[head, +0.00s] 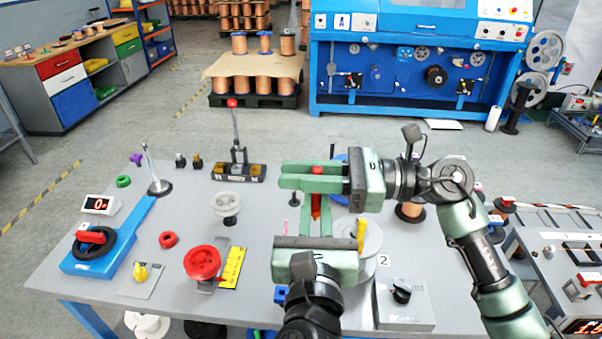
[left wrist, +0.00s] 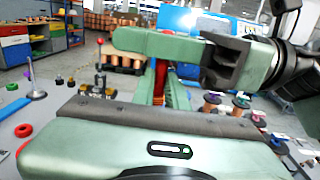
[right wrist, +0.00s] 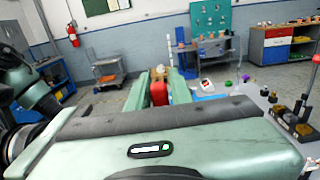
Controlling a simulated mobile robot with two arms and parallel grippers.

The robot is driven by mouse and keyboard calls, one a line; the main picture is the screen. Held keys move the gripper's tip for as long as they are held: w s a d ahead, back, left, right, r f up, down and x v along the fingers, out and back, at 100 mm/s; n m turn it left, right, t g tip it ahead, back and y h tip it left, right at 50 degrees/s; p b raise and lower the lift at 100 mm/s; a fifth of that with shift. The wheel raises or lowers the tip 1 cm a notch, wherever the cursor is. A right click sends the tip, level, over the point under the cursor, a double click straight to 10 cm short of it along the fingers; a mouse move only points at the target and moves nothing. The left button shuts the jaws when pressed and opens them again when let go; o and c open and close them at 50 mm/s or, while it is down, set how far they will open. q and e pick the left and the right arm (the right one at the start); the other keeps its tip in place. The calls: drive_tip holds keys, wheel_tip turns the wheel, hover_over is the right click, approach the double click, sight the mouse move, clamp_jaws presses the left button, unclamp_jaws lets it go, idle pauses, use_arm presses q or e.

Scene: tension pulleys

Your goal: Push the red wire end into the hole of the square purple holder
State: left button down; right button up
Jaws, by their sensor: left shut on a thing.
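My left gripper (head: 316,199) is shut on a red piece (head: 316,206), which seems to be the red wire end. Its fingers point away over the middle of the table, and the red piece also shows in the left wrist view (left wrist: 160,78). My right gripper (head: 281,175) comes in from the right, its fingers pointing left just beyond the left fingertips. Red shows between the right fingers in the right wrist view (right wrist: 159,93); whether they grip it is unclear. A small purple thing (head: 136,159), perhaps the square holder, is at the table's far left edge; its hole is too small to see.
A red spool (head: 203,262), a white pulley (head: 227,203) and a lever stand (head: 239,171) are left of my grippers. A blue base with a dial (head: 93,245) is at far left. A white disc (head: 371,238) and a knob box (head: 404,300) are close right.

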clamp_jaws()
use_arm(q)
drive_tip(key=c, duration=1.3)
unclamp_jaws()
drive_tip(key=shift+c, duration=0.2)
drive_tip(key=shift+f, duration=0.1)
